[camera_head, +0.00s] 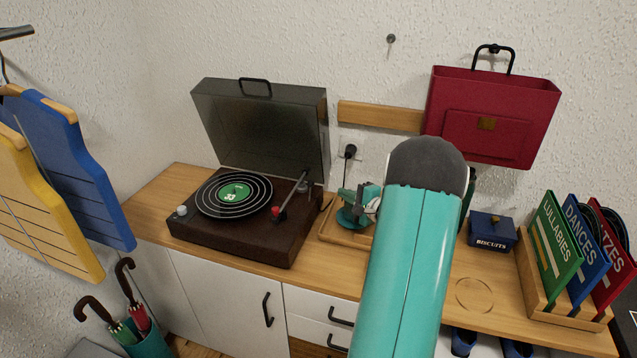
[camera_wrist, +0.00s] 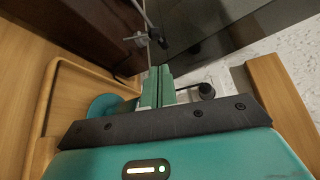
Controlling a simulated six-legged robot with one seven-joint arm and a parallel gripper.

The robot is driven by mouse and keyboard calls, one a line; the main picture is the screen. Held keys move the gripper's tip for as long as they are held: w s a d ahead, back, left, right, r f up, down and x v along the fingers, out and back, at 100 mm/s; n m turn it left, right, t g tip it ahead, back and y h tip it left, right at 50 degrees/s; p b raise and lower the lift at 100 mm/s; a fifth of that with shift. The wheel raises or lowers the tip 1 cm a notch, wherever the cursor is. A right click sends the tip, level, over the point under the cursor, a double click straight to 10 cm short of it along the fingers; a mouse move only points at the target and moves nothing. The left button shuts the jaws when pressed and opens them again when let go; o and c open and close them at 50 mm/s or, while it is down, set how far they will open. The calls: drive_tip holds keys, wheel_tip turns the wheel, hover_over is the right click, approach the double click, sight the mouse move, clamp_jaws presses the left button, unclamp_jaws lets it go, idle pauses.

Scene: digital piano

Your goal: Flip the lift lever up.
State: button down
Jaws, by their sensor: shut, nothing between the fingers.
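The record player (camera_head: 240,228) stands on the wooden sideboard with its dark lid raised and a black record (camera_head: 235,194) with a green label on it. Its tonearm (camera_head: 291,196) lies at the right of the record, with a red part at its front end. The tonearm's metal parts show in the wrist view (camera_wrist: 150,22). I cannot clearly make out the lift lever among the small parts there. My gripper (camera_wrist: 157,82) is shut and empty, apart from the record player. In the head view my gripper (camera_head: 366,195) is right of the player, partly hidden by my arm.
A wooden tray (camera_head: 330,237) with a round teal object (camera_wrist: 106,106) lies beneath my gripper. A plug (camera_head: 350,151) with a cord is in the wall behind. A blue biscuit tin (camera_head: 491,231) and a record rack (camera_head: 566,316) stand at the right.

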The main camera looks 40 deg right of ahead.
drive_tip(key=shift+s+d+f, duration=0.1)
drive_tip(key=shift+d, duration=0.05)
drive_tip(key=w+f, duration=0.1)
drive_tip(key=w, duration=0.8)
drive_tip(key=shift+w+d+f, duration=0.15)
drive_tip(key=shift+w+f, duration=0.05)
drive_tip(key=shift+w, duration=0.2)
drive_tip(key=shift+s+a+r+n+t, duration=0.2)
drive_tip(key=shift+a+n+t, duration=0.3)
drive_tip(key=shift+n, duration=0.2)
drive_tip(key=a+n+t, duration=0.1)
drive_tip(key=s+n, duration=0.1)
drive_tip(key=n, duration=0.1)
drive_tip(key=a+n+t, duration=0.1)
drive_tip(key=n, duration=0.1)
drive_tip(key=shift+s+a+t, duration=0.2)
drive_tip(key=shift+a+t, duration=0.1)
drive_tip(key=shift+s, duration=0.15)
idle(0.4)
